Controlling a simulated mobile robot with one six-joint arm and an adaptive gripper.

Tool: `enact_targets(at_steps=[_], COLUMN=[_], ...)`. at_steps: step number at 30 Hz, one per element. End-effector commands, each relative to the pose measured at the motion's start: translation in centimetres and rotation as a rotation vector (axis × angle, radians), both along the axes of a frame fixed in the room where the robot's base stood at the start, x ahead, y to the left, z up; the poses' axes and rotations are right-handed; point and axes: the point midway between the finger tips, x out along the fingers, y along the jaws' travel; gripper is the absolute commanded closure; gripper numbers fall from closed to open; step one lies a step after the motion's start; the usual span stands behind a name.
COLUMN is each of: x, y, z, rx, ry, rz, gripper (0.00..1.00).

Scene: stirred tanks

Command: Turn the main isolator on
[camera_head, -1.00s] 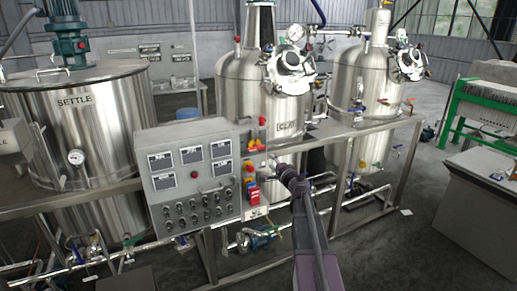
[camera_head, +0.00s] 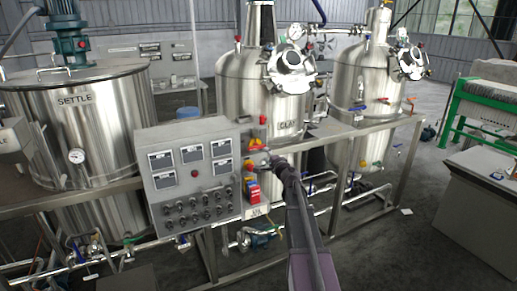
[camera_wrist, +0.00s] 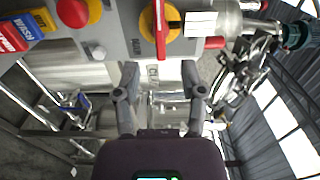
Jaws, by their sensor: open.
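The main isolator is a red rotary handle on a yellow round plate. It sits on the grey panel's right-hand section in the head view (camera_head: 257,142) and at the top of the wrist view (camera_wrist: 161,24). Its red bar lies along the picture's vertical in the wrist view. My gripper (camera_head: 276,163) is just right of and below the isolator in the head view. In the wrist view my gripper (camera_wrist: 161,82) has its two fingers wide apart with nothing between them, and the isolator appears beyond the tips, not touched.
A red mushroom button (camera_wrist: 74,10) sits beside the isolator; red, blue and yellow blocks (camera_head: 252,191) lie below it. A red lamp (camera_head: 263,119) is above. The grey control box (camera_head: 188,180) stands left. Steel tanks (camera_head: 262,95) and frame rails are close behind.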

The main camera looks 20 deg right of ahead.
Motion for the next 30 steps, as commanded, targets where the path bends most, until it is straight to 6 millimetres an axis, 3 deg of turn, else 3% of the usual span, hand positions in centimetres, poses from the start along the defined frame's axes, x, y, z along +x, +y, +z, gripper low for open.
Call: enact_targets(at_steps=[6, 15, 30], x=[3.8, 7.3, 8.1], y=[0.0, 0.1, 0.2], z=[0.0, 0.0, 0.0], rx=[0.000, 0.000, 0.000], ry=[0.000, 0.000, 0.000], rz=[0.000, 0.000, -0.001], gripper=[0.47, 0.47, 0.47])
